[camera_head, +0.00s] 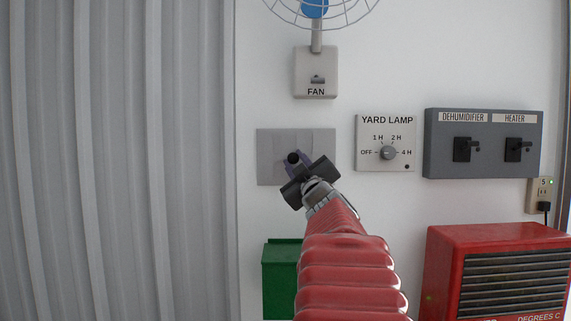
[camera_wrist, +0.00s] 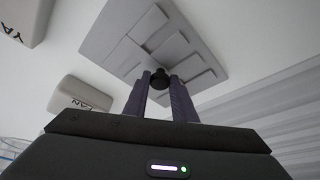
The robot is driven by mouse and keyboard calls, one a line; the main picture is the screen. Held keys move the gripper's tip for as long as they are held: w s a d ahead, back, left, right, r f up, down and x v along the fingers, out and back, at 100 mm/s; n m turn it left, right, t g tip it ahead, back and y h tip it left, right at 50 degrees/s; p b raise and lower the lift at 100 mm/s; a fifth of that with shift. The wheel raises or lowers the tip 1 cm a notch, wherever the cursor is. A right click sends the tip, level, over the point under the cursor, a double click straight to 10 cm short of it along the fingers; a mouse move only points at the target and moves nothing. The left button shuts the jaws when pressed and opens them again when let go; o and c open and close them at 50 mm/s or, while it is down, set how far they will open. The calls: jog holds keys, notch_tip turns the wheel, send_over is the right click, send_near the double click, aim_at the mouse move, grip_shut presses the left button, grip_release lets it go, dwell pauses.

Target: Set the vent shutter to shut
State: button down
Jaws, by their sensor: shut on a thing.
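The vent shutter is a grey square plate (camera_head: 322,145) on the white wall, below the fan switch. In the wrist view the plate (camera_wrist: 110,35) shows overlapping slats and a black round knob (camera_wrist: 160,79). The knob (camera_head: 293,157) also shows in the head view, in front of the plate. My gripper (camera_head: 299,163) is at the plate, with its two purple fingers shut on the knob. In the wrist view my gripper (camera_wrist: 160,92) has one finger on each side of the knob. My gripper and arm hide the plate's lower middle.
The fan switch (camera_head: 316,73) is above, under a wire-caged fan. A yard lamp dial (camera_head: 387,143) and a dehumidifier and heater switch box (camera_head: 484,144) are to the right. A red heater (camera_head: 495,265) and green box (camera_head: 280,280) stand below. Corrugated metal (camera_head: 120,150) fills the left.

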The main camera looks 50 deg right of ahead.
jog(key=shift+w+a, duration=0.2)
jog(key=c, duration=1.5)
grip_release()
jog(key=shift+o, duration=0.2)
